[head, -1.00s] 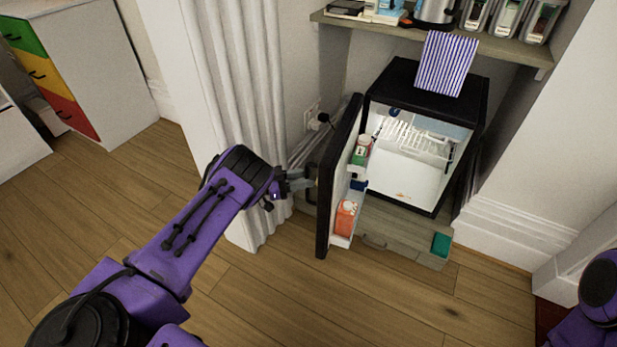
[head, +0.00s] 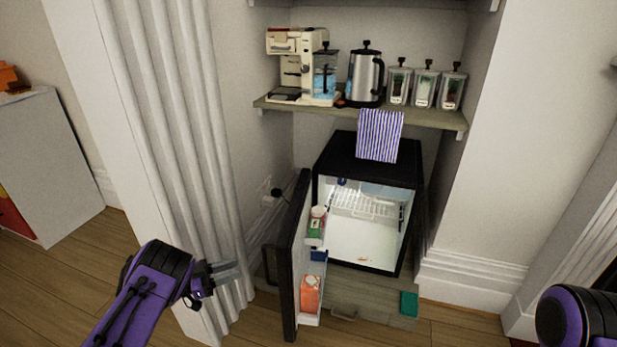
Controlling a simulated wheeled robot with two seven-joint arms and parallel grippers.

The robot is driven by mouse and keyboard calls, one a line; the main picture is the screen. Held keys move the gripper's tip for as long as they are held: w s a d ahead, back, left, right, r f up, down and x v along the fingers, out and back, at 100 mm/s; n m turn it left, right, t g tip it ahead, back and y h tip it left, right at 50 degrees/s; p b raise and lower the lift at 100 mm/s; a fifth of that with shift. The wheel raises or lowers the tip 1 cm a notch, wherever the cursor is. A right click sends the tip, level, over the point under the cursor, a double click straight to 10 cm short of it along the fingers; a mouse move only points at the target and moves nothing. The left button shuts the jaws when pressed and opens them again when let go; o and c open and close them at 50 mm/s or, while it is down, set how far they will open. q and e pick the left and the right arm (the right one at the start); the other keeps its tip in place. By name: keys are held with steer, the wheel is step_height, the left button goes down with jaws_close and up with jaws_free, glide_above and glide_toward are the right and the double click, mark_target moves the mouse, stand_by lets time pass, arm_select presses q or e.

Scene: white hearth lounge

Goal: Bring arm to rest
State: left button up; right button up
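My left arm comes in from the lower left, and its gripper (head: 226,271) is beside the white column, to the left of the fridge door and apart from its handle. Its two fingers look parted, with nothing between them. My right arm (head: 580,318) shows only as a purple and black link at the lower right edge; its gripper is out of view. The small black fridge (head: 333,152) stands open, with its door (head: 289,262) swung out toward the left. The door's shelves hold a green-labelled container (head: 315,227) and an orange carton (head: 310,293).
A shelf (head: 400,114) above holds a coffee maker (head: 291,66), a kettle (head: 365,77) and several clear canisters (head: 426,87). A green item (head: 408,304) lies below the fridge. A fluted column (head: 170,130) stands close to my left arm.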

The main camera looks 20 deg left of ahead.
arm_select(q)
steer(key=s+a+f+n+y, duration=0.3)
steer(key=s+f+n+y, duration=0.75)
steer(key=f+y, duration=0.3)
steer(key=s+d+f+n+g+y, duration=0.1)
steer(key=s+n+g+y, duration=0.1)
steer(key=s, duration=0.4)
steer(key=s+d+f+n+g+y, duration=0.1)
steer(key=s+d+f+n+g, duration=0.15)
steer(key=s, duration=0.35)
steer(key=s+d+r+n+g+y, duration=0.1)
steer(key=s+d+r+n+g, duration=0.2)
steer(key=s, duration=0.9)
steer(key=d+r+m+p, duration=0.1)
steer(key=d+r+p, duration=0.2)
steer(key=r+p, duration=1.3)
step_height(320, 180, up, 2)
steer(key=shift+g, duration=0.35)
steer(key=shift+w, duration=0.1)
